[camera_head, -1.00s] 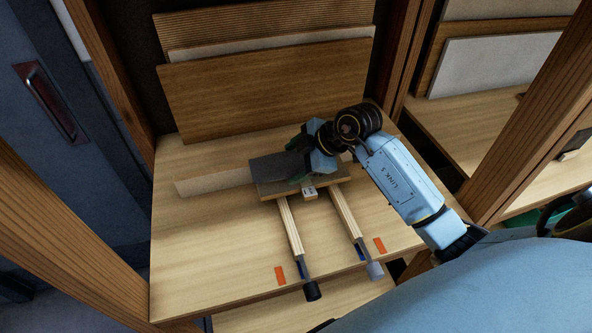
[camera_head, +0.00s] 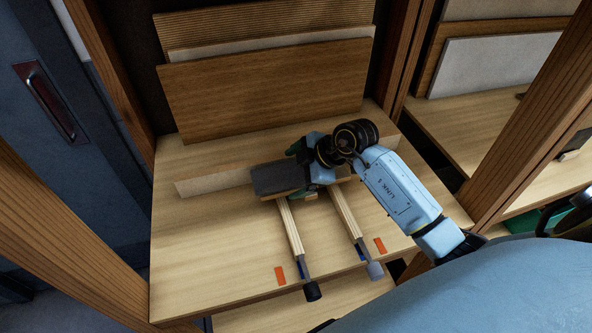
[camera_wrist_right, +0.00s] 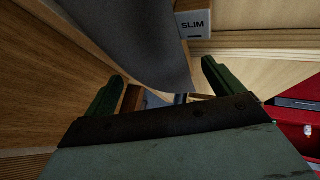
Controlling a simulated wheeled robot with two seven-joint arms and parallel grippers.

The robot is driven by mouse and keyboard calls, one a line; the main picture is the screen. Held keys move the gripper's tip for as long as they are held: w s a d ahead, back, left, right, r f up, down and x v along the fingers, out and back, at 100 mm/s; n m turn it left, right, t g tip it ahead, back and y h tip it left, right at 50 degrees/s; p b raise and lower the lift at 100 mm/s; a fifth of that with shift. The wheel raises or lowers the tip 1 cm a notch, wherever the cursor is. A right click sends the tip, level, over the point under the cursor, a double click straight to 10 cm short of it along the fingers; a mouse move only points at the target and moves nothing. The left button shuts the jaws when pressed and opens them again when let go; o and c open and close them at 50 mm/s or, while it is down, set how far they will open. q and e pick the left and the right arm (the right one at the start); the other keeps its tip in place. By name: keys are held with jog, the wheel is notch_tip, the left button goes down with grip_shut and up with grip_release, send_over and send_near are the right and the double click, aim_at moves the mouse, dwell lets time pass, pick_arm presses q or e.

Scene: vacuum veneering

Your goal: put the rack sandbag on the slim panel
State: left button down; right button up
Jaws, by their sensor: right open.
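The dark grey sandbag (camera_head: 279,179) lies flat over a small brown board with a white label, in the middle of the table in the head view. The label reads SLIM (camera_wrist_right: 193,25) in the right wrist view. The board, the slim panel (camera_head: 344,180), is mostly hidden by the bag and my gripper. My right gripper (camera_head: 298,160) is at the bag's right end, with its green fingers spread. In the right wrist view, the open fingers (camera_wrist_right: 162,90) stand either side of the grey bag (camera_wrist_right: 130,35). Whether they touch it is unclear. My left gripper is out of view.
Two wooden bars (camera_head: 290,226) run from the board to the table's (camera_head: 210,260) front edge, beside orange marks (camera_head: 280,275). A pale strip (camera_head: 215,180) lies behind the bag. Brown panels (camera_head: 265,90) lean at the back. Wooden posts (camera_head: 530,110) flank the bay. The table's left front is clear.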

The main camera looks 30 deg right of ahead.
jog(key=v, duration=1.2)
jog(key=shift+a, duration=0.1)
